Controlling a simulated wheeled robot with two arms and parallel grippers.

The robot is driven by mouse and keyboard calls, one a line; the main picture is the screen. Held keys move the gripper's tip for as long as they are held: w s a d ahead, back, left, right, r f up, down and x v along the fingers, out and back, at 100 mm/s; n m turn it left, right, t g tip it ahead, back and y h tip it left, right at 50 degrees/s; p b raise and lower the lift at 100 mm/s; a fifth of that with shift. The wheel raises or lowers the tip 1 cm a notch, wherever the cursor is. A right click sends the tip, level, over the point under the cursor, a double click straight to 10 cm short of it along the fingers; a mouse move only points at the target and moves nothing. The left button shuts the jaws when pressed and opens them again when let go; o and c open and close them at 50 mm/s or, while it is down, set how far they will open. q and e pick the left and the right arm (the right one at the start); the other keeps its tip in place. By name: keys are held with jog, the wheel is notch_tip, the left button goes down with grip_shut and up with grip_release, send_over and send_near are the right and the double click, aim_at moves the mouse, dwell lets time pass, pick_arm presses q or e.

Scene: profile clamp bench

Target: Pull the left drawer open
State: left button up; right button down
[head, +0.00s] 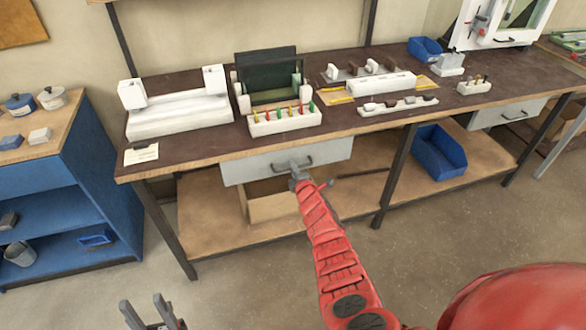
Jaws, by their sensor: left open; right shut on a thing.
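The left drawer (240,171) has a pale grey front and a dark bar handle (308,163), under the front edge of the bench. No drawer interior shows, so I cannot tell whether it stands slightly out. My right gripper (296,172), at the end of the red arm, is shut on the handle, near the middle of the front. The arm hides part of the drawer's lower edge. My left gripper (146,308) is open and empty, low at the bottom left of the view, away from the bench.
The dark bench top (190,153) carries a white clamp block (180,115), a rack of coloured tools (284,122) and other fixtures. A right drawer (490,117) and a blue bin (438,153) are further right. A blue cabinet (70,190) stands left. Floor before the bench is clear.

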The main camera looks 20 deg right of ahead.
jog(key=shift+s, duration=0.15)
dwell(0.8)
jog(key=f+v, duration=0.3)
jog(key=v, duration=1.1)
jog(key=s+f+b+v, duration=0.1)
jog(key=f+v, duration=0.2)
jog(key=v, duration=1.2)
jog(key=shift+s, duration=0.3)
jog(key=c, duration=0.9)
grip_release()
jog(key=shift+s, duration=0.1)
